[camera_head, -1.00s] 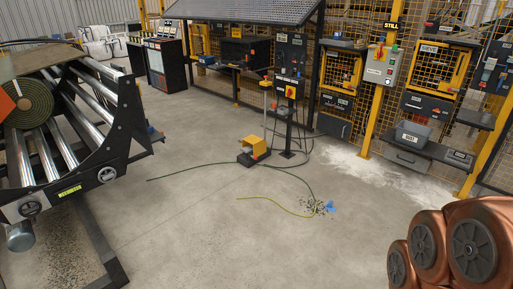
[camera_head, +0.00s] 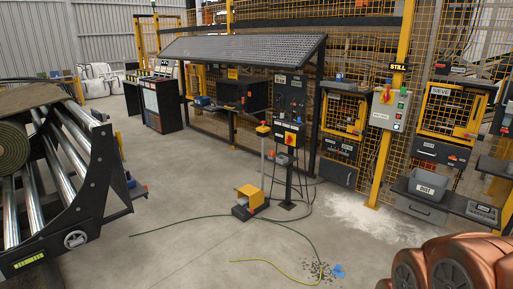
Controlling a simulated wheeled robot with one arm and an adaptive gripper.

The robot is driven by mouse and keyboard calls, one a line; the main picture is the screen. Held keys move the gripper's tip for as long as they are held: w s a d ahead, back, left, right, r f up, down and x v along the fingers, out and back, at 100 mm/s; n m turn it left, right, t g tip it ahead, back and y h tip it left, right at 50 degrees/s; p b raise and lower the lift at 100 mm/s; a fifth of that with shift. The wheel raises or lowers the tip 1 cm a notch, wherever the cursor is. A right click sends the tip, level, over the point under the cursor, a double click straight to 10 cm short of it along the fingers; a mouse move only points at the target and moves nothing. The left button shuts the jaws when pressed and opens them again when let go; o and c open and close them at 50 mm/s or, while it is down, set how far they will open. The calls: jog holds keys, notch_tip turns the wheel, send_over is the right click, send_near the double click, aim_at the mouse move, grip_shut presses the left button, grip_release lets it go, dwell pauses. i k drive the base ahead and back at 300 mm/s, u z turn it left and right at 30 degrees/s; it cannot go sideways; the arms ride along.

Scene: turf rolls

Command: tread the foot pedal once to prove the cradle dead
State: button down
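The foot pedal (camera_head: 250,198) sits on the concrete floor near the middle of the view, a yellow hood over a dark base, with a thin post beside it. The roll cradle (camera_head: 75,180) stands at the left edge, with shiny steel rollers between black side plates. A green turf roll (camera_head: 12,148) lies on it, partly cut off by the frame. A black post (camera_head: 289,150) with a red and yellow switch box stands just behind the pedal. My gripper is not in view.
A dark cable (camera_head: 190,219) and a yellow-green one (camera_head: 265,262) lie on the floor, with dark scraps and a blue piece (camera_head: 338,270). White powder (camera_head: 350,213) lies by the yellow mesh fence. Bare floor (camera_head: 170,180) separates cradle and pedal.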

aim_at(244, 200)
jog(key=u, duration=0.3)
jog(key=i, duration=2.2)
jog(key=u, duration=0.85)
jog(key=i, duration=2.15)
jog(key=u, duration=0.35)
